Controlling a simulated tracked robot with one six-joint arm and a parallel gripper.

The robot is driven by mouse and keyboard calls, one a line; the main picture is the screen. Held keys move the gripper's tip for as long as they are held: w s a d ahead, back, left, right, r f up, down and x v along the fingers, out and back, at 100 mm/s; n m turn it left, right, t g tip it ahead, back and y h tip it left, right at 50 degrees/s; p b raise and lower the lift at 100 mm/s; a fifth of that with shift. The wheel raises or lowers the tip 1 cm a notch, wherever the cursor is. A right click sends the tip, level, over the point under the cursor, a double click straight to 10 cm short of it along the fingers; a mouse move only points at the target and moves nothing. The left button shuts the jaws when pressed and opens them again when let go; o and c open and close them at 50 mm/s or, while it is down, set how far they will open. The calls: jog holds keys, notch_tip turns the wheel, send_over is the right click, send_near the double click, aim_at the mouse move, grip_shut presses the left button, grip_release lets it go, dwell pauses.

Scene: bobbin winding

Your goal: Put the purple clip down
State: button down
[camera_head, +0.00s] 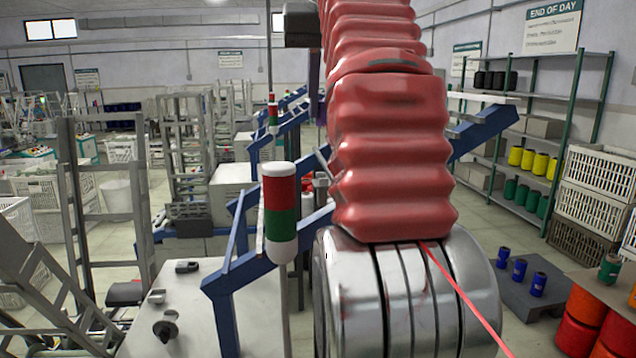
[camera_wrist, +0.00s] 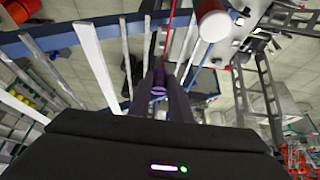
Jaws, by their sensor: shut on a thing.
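In the wrist view my gripper (camera_wrist: 172,104) reaches up from its dark body, shut on the purple clip (camera_wrist: 158,90). The clip is small and sits between the dark fingers, which hide part of it. It is held in the air, with the floor and a blue rail far beyond it. A thin red strand (camera_wrist: 168,32) runs from the top of the view down toward the fingers; whether it touches the clip I cannot tell.
A white machine top (camera_head: 158,312) with small fittings lies at lower left, beside a blue frame (camera_head: 222,290) and a red-green lamp (camera_head: 280,213). A shelf (camera_head: 545,130) with coloured spools stands at right, near a low platform (camera_head: 518,288) with blue spools. Open floor shows between.

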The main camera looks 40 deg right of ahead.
jog(key=shift+f, duration=0.2)
jog(key=shift+f, duration=3.05)
jog(key=shift+f, duration=1.75)
jog(key=c, duration=1.6)
grip_release()
jog(key=shift+f, duration=0.1)
jog(key=shift+c, duration=0.2)
jog(key=v, duration=1.2)
